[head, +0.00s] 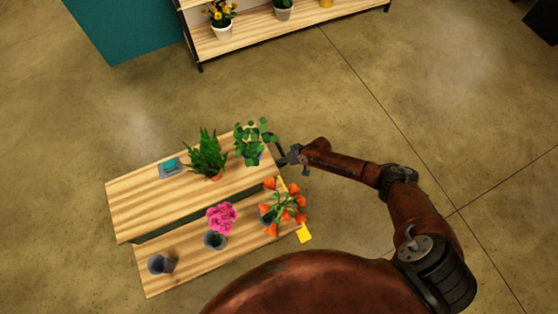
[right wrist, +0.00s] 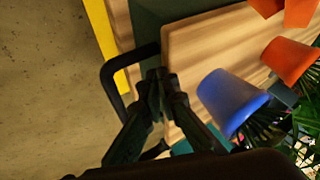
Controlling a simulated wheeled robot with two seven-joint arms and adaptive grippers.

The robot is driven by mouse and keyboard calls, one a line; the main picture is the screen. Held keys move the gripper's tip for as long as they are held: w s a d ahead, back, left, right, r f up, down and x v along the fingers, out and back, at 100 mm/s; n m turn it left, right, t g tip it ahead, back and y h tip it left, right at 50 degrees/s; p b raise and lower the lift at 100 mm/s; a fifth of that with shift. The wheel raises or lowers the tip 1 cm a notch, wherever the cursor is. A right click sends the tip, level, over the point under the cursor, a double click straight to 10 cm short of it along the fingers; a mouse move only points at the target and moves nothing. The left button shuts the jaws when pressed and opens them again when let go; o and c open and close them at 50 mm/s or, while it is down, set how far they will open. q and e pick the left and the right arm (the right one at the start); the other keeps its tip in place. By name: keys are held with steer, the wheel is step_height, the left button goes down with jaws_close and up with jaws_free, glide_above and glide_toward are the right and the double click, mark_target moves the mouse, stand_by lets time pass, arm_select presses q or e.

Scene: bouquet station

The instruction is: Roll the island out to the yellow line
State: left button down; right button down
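The island (head: 150,200) is a low two-tier wooden table bearing plants, left of centre in the head view. Its wood top and a black loop handle (right wrist: 106,77) show in the right wrist view. My right gripper (head: 288,158) is at the island's right end, by the handle. In the right wrist view its fingertips (right wrist: 161,80) are close together over the handle loop. The bar passes behind the left finger, and I see nothing clearly gripped. A yellow strip (head: 304,233) shows beside the island's right end, mostly hidden. My left gripper is not in view.
A pink flower pot (head: 215,240), an orange flower plant (head: 285,207), green plants (head: 207,157) and a grey cup (head: 160,263) stand on the island. A wooden shelf (head: 270,28) stands at the back. The concrete floor is clear to the right.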

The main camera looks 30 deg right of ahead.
steer(key=shift+d, duration=0.35)
